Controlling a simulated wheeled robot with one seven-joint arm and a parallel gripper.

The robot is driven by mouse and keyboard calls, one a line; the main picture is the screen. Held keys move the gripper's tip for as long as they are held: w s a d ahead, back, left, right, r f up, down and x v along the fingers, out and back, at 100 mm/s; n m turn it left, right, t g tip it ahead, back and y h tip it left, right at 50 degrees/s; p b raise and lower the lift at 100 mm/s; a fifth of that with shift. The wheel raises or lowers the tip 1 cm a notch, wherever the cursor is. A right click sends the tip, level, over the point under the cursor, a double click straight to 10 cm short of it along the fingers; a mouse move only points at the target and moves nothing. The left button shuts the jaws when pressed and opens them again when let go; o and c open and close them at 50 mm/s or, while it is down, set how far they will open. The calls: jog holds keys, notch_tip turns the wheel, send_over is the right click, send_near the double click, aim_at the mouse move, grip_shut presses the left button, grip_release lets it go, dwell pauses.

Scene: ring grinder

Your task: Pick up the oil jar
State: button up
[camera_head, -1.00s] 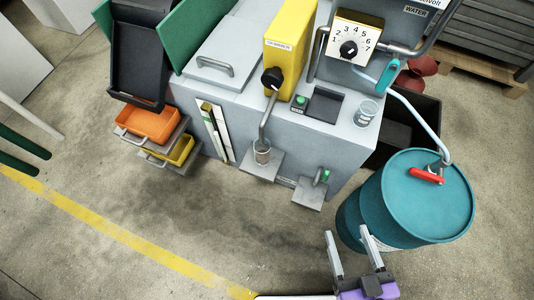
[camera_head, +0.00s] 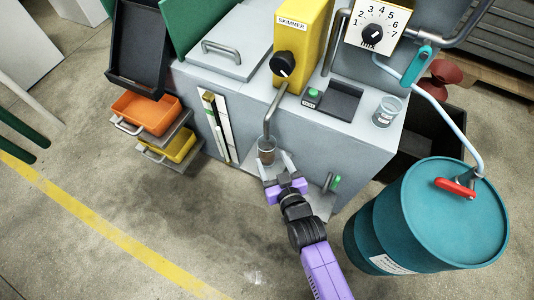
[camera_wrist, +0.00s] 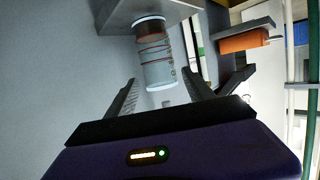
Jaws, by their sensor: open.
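The oil jar (camera_head: 266,150) is a small clear jar with dark brown content, standing upright on the small shelf (camera_head: 250,163) under the skimmer spout. My gripper (camera_head: 275,165) is open and empty, just in front of the jar in the head view. In the wrist view, which is upside down, the jar (camera_wrist: 155,60) hangs from the top, with its brown layer near the shelf. There the open fingertips (camera_wrist: 160,86) lie to either side of the jar's open end. Contact is not visible, and I cannot tell how deep the jar sits between the fingers.
A second clear jar (camera_head: 386,111) stands on the machine top. The yellow skimmer (camera_head: 298,45) and its spout (camera_head: 273,110) rise above the oil jar. A small tap (camera_head: 332,182) is to the right. A teal drum (camera_head: 440,215) stands at right. Open floor lies at left.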

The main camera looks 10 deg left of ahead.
aim_at(270, 153)
jog(key=b+x, duration=0.2)
jog(key=x, duration=0.4)
jog(key=shift+w+a, duration=0.1)
jog(key=shift+w, duration=0.3)
jog(key=shift+c, duration=0.2)
grip_shut()
jog(key=shift+r, duration=0.1)
jog(key=shift+r, duration=0.15)
